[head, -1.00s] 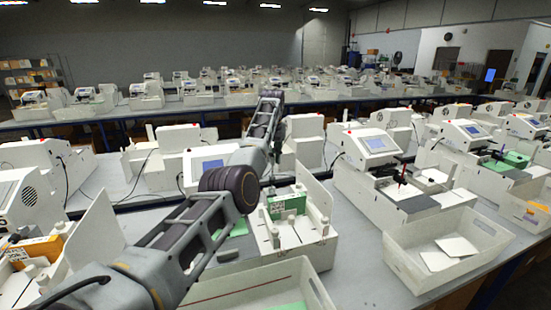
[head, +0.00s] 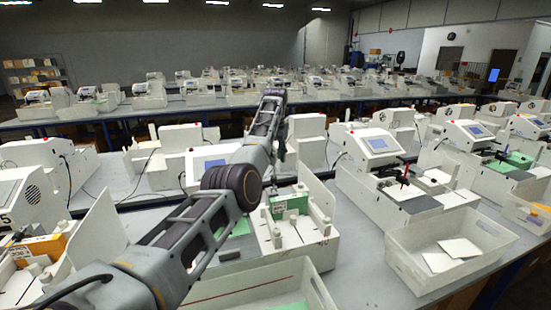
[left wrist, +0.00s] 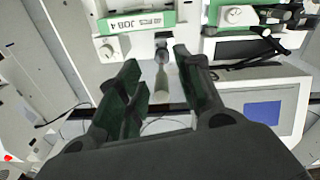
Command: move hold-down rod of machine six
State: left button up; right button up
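The machine (head: 218,158) behind my left arm has a tilted blue screen; no number is readable on it, so I cannot confirm it is machine six. Its screen also shows in the left wrist view (left wrist: 262,115). My left gripper (head: 281,152) hangs near its right side, small and partly hidden in the head view. In the left wrist view its two dark fingers (left wrist: 160,82) are apart. A pale upright post with a rounded end (left wrist: 160,78) shows between them, with no clear contact. I cannot tell whether this is the hold-down rod. My right gripper is out of view.
A green JOB4 block (left wrist: 135,22) lies close ahead of the fingers. A white unit with a green block (head: 288,204) stands below the gripper. White bins stand at front right (head: 450,250) and front centre (head: 262,285). Another screened machine (head: 375,145) is to the right.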

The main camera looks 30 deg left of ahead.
pick_arm(q)
notch_tip(320, 180, up, 7)
jog(key=shift+s+d, duration=0.15)
jog(key=shift+s, duration=0.05)
dwell(0.6)
jog(key=shift+f, duration=0.15)
dwell(0.6)
